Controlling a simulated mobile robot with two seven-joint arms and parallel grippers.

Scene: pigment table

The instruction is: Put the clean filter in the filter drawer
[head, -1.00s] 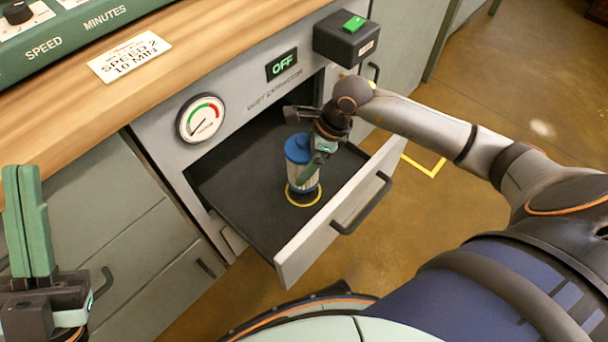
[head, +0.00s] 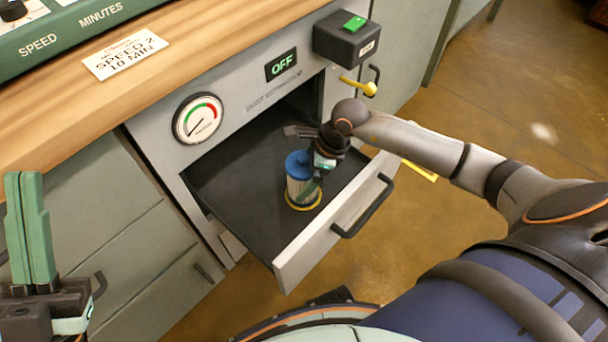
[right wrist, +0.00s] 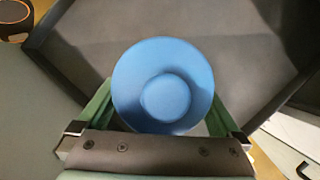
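The filter (head: 299,185), a pale pleated cylinder with a blue cap, stands upright in the open filter drawer (head: 235,185). Its base is within the yellow ring (head: 317,203) on the dark drawer floor and appears to rest there. My right gripper (head: 312,180) is at the filter from the right, a finger on either side below the cap. In the right wrist view the blue cap (right wrist: 163,88) fills the space between the green fingers (right wrist: 163,115), which look closed against the filter. My left gripper (head: 30,228) is at the far left, its green fingers together and empty.
The drawer front (head: 325,240) with its dark handle (head: 365,208) juts out over the floor. Above are a gauge (head: 199,119), an OFF display (head: 281,65), a black box with a green switch (head: 347,38) and a yellow lever (head: 358,87). The drawer floor around the filter is clear.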

